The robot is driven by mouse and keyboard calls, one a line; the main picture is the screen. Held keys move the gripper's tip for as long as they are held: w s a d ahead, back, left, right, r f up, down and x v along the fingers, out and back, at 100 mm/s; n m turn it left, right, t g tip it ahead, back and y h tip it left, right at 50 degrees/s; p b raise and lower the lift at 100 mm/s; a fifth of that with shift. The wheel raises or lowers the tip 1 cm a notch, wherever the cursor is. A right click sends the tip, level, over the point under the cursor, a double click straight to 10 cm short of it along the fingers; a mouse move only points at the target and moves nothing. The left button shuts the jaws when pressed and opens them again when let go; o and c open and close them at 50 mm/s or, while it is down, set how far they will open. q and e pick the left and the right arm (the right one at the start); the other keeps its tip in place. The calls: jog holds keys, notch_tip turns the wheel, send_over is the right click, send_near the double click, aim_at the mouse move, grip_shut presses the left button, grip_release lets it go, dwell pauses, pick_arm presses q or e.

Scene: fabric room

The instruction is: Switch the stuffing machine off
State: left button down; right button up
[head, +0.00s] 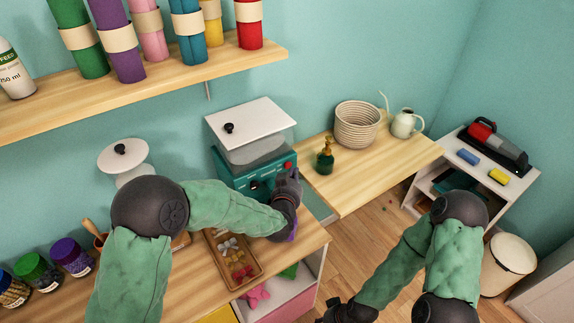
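The stuffing machine (228,172) is a teal box with a raised white lid (250,118) bearing a black knob. It stands at the back of the wooden counter against the wall. A red button (288,165) and a dark knob show on its front. My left gripper (290,176) is at the right part of the machine's front, just below the red button. I cannot tell whether it touches the machine, and its fingers are too small and dark to read. My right gripper (335,313) is low at the bottom edge, away from the machine, partly cut off.
A wooden tray (255,275) of small bows lies in front of the machine. Jars (72,256) stand at left. A green spray bottle (325,158), a rope basket (357,125) and a watering can (405,124) stand on the right-hand table. A shelf with fabric rolls hangs above.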

pick_arm(q)
jog(key=s+d, duration=0.1)
jog(key=s, duration=0.1)
jog(key=s+d, duration=0.1)
jog(key=s, duration=0.1)
jog(key=shift+d, duration=0.4)
